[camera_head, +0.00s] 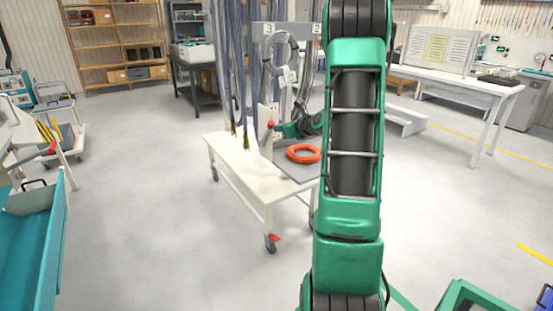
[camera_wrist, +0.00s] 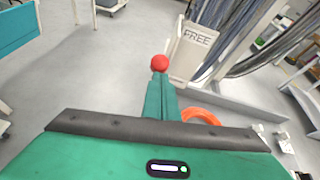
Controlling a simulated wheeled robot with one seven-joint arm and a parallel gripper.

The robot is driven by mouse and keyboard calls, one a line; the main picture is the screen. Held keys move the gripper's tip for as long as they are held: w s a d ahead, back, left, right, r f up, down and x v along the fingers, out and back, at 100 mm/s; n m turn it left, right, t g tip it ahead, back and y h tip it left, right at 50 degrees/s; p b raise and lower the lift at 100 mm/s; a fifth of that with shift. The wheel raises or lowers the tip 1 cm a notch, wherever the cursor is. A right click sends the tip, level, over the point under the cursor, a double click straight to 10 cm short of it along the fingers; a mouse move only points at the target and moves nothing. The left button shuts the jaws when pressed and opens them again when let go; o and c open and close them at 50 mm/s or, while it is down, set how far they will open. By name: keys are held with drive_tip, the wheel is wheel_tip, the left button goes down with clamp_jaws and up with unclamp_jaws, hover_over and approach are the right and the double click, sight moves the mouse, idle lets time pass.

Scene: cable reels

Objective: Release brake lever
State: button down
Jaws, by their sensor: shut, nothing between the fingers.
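The lever's red ball knob (camera_head: 271,124) stands at the left end of my gripper, above the white cart; it also shows in the wrist view (camera_wrist: 160,63). A white plate marked "FREE" (camera_wrist: 197,40) stands just right of the knob in the wrist view. My gripper (camera_head: 282,130) is green, shut and empty. In the wrist view its closed fingers (camera_wrist: 160,80) point at the knob, with their tips right at its lower edge. I cannot tell if they touch it. The lever's shaft is mostly hidden behind the fingers there.
An orange cable ring (camera_head: 304,153) lies on a grey mat on the white cart (camera_head: 238,155). Grey-blue cables (camera_head: 233,65) hang beside a numbered grey rack (camera_head: 285,29). A teal bin (camera_head: 35,240) is at lower left. The floor left of the cart is clear.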

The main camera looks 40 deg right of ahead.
drive_tip(key=shift+w+a+r, duration=0.1)
drive_tip(key=shift+w+r, duration=0.55)
drive_tip(key=shift+w, duration=0.05)
drive_tip(key=shift+w+d+r, duration=0.25)
drive_tip(key=shift+w+r, duration=0.15)
drive_tip(key=shift+w, duration=0.05)
drive_tip(key=s+r, duration=0.5)
drive_tip(key=r, duration=0.5)
drive_tip(key=shift+s, duration=0.3)
